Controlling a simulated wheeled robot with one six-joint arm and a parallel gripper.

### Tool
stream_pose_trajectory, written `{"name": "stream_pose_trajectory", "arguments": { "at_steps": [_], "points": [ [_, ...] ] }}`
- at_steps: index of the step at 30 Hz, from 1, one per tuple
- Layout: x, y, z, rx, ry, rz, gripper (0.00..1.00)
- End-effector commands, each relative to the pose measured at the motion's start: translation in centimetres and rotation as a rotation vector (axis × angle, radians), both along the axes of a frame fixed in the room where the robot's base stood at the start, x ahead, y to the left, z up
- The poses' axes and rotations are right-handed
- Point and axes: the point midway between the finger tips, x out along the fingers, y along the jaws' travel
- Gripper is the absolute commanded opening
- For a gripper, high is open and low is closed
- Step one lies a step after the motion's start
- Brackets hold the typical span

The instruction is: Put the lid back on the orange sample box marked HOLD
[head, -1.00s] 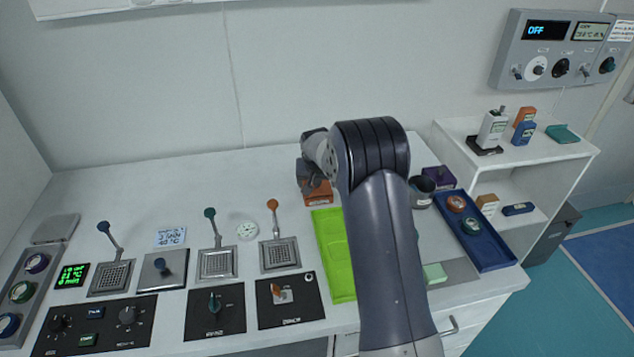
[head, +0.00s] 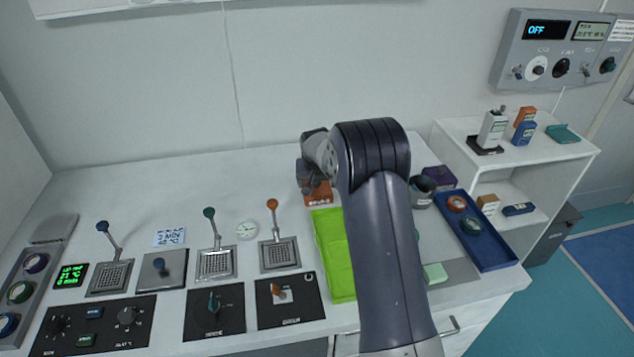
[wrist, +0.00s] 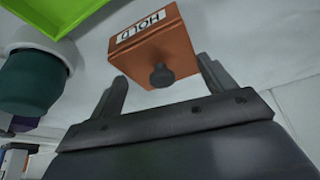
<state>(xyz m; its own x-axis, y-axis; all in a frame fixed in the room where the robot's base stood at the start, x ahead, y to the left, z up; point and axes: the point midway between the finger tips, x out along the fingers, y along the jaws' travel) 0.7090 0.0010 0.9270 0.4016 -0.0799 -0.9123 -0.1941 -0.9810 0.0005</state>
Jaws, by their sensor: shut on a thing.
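The orange sample box (head: 318,193) stands on the table near the back wall, behind the green tray, partly hidden by my gripper (head: 310,180). In the wrist view the box (wrist: 181,28) shows a white label reading HOLD (wrist: 140,27). The orange lid (wrist: 140,68) with a dark round knob (wrist: 162,76) faces the camera and appears to lie on the box; I cannot tell whether it is fully seated. My gripper (wrist: 163,72) has one finger at each side of the lid and is shut on its edges, with the knob free between them.
A bright green tray (head: 328,240) lies in front of the box. Levers and control panels fill the left. The table left of the box is fairly clear.

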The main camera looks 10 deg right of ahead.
Motion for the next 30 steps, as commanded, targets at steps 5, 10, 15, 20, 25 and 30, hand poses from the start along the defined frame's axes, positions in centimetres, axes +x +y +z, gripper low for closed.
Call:
{"name": "stream_pose_trajectory", "arguments": {
  "at_steps": [5, 10, 15, 20, 25, 30],
  "points": [
    [0.01, 0.0, 0.04, 0.0, -0.001, 0.0, 0.56],
    [0.02, 0.0, -0.01, 0.0, -0.001, 0.0, 0.56],
    [0.02, 0.0, -0.07, 0.0, -0.001, 0.0, 0.55],
    [0.01, 0.0, -0.01, 0.0, -0.001, 0.0, 0.55],
    [0.01, 0.0, -0.01, 0.0, -0.001, 0.0, 0.55],
    [0.01, 0.0, -0.02, 0.0, -0.001, 0.0, 0.85]
  ]
}}
